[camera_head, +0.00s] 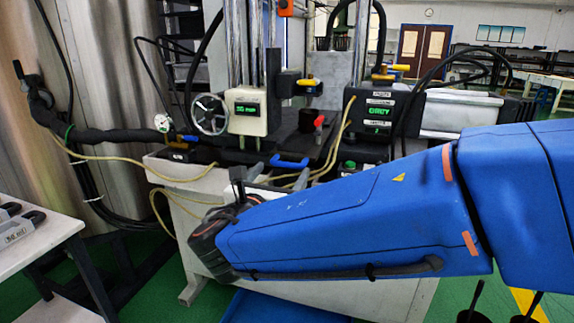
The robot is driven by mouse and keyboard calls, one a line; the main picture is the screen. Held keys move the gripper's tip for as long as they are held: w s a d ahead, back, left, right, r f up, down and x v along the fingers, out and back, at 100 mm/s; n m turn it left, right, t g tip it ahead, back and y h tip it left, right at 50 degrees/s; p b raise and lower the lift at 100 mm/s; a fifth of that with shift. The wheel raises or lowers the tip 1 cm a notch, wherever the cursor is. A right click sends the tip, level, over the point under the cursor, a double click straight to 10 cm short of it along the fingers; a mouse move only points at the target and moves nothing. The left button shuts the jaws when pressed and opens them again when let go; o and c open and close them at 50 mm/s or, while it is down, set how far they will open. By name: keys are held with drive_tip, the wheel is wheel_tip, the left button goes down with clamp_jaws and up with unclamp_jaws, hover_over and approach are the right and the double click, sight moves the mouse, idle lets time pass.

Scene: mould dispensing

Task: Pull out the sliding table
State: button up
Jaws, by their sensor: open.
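The sliding table (325,146) is a dark plate on the machine bed, with a blue handle (290,161) at its front edge. A dark cup-shaped piece (308,120) stands on it. My blue arm reaches in from the right across the front of the machine. My gripper (248,172) is at its far end, pointing up, just left of and slightly below the blue handle in the picture. The gripper looks open, with nothing seen between the fingers. It appears apart from the handle, but the depth between them is hard to tell. My arm hides part of the machine's front.
A handwheel (210,114) and a box with a green display (249,112) are above the table's left side. Yellow hoses (120,158) hang at the left. A white bench (35,245) stands front left, and a blue tray (255,308) lies on the floor below my arm.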

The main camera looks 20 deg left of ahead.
sight(286, 166)
drive_tip(key=shift+w+d, duration=0.1)
drive_tip(key=shift+w, duration=2.7)
drive_tip(key=c, duration=1.2)
drive_tip(key=s, duration=2.1)
drive_tip(key=shift+a, duration=0.25)
drive_tip(key=o, duration=1.2)
drive_tip(key=shift+w, duration=0.1)
